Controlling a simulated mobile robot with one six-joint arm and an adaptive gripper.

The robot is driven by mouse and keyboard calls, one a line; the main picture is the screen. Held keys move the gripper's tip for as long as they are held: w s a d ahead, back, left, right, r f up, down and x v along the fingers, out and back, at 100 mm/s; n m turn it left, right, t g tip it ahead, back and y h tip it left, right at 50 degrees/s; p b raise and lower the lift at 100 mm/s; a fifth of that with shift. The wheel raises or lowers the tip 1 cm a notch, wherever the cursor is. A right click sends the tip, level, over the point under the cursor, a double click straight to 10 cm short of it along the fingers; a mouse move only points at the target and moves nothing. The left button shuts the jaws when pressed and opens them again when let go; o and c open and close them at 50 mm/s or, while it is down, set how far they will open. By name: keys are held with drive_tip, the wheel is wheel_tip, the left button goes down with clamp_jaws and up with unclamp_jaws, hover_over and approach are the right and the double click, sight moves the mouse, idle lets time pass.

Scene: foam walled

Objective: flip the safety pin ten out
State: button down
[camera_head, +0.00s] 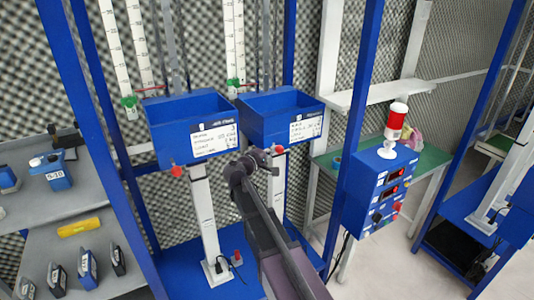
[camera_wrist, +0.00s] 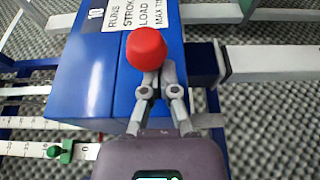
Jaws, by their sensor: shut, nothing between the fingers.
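The safety pin shows as a red ball knob (camera_wrist: 146,49) at a blue box (camera_wrist: 92,70) whose white label (camera_wrist: 120,15) carries a "10". In the head view a red knob (camera_head: 278,149) sits under the front of the right blue box (camera_head: 262,127). My gripper (camera_wrist: 158,72) is shut and empty, its fingertips right at the lower edge of the red knob; I cannot tell whether they touch. The pin's shaft is hidden. In the head view my gripper (camera_head: 271,164) is just below the right box, close to its knob.
A second blue box (camera_head: 165,148) with its own red knob (camera_head: 177,171) hangs to the left. A blue control box (camera_head: 372,190) with a red-and-white beacon (camera_head: 396,122) stands right. Grey shelves (camera_head: 40,210) hold several items at left. White posts (camera_head: 205,220) stand under the boxes.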

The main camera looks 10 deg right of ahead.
drive_tip(key=s, duration=0.1)
drive_tip(key=s+d, duration=0.1)
drive_tip(key=s, duration=0.1)
drive_tip(key=shift+s+f, duration=0.1)
drive_tip(key=shift+s, duration=0.1)
drive_tip(key=shift+s+d, duration=0.1)
idle(0.3)
drive_tip(key=v, duration=1)
drive_tip(key=shift+w, duration=0.25)
